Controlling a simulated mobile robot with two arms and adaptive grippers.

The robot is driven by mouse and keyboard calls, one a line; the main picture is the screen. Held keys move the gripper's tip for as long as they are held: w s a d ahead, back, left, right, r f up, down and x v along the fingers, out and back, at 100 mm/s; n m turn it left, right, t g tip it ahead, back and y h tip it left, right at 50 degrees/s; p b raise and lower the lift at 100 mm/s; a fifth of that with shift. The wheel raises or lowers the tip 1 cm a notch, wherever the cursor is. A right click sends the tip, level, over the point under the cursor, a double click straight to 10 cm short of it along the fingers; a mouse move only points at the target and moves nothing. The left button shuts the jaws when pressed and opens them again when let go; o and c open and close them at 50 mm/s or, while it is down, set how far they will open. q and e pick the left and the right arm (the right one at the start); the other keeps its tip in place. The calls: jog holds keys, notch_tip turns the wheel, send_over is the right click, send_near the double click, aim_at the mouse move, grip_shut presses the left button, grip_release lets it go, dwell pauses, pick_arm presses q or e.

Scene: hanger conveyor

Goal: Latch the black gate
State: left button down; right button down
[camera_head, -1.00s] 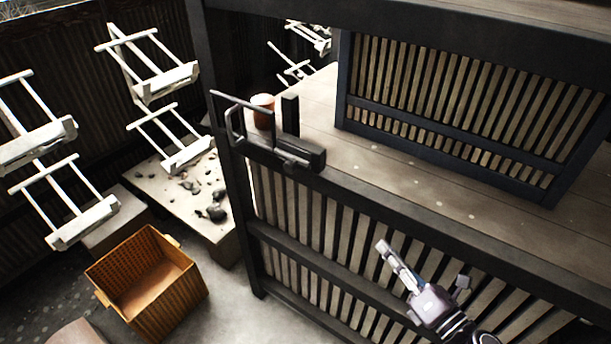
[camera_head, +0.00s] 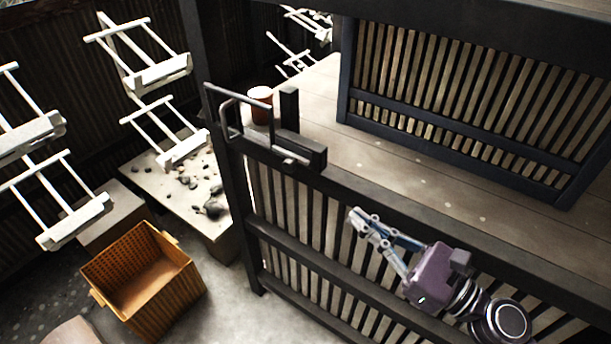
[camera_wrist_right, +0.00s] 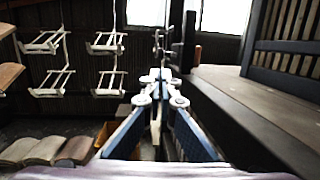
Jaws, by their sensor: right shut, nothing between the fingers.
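The black gate (camera_head: 345,193) with pale slats runs from a dark post at the left to the lower right in the head view. A dark latch block (camera_head: 305,150) sits on its top rail, beside a thin black metal loop (camera_head: 238,103) at the post. The latch also shows small in the right wrist view (camera_wrist_right: 160,44), beyond my fingertips. My right gripper (camera_head: 357,220) is shut and empty, in front of the slats, below and right of the latch. Its closed fingers (camera_wrist_right: 159,79) point forward in the right wrist view. My left gripper is not seen.
A wooden platform (camera_head: 440,185) lies behind the gate, with a reddish cup (camera_head: 261,95) near the latch and a second slatted panel (camera_head: 455,95). White hangers (camera_head: 155,75) hang at left. An orange crate (camera_head: 150,280) stands on the floor, near a stone-strewn slab (camera_head: 188,187).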

jog(key=p, duration=0.6)
send_near(289, 170)
jog(key=x, duration=0.5)
jog(key=shift+w+r, duration=0.3)
jog(key=shift+w+a+f, duration=0.1)
jog(key=shift+w+a, duration=0.2)
jog(key=shift+a, duration=0.05)
jog(key=shift+f+x, duration=0.15)
jog(key=shift+x, duration=0.85)
jog(key=shift+f+x, duration=0.15)
jog(key=shift+x, duration=0.8)
jog(key=shift+s+a+r, duration=0.1)
jog(key=shift+s, duration=0.05)
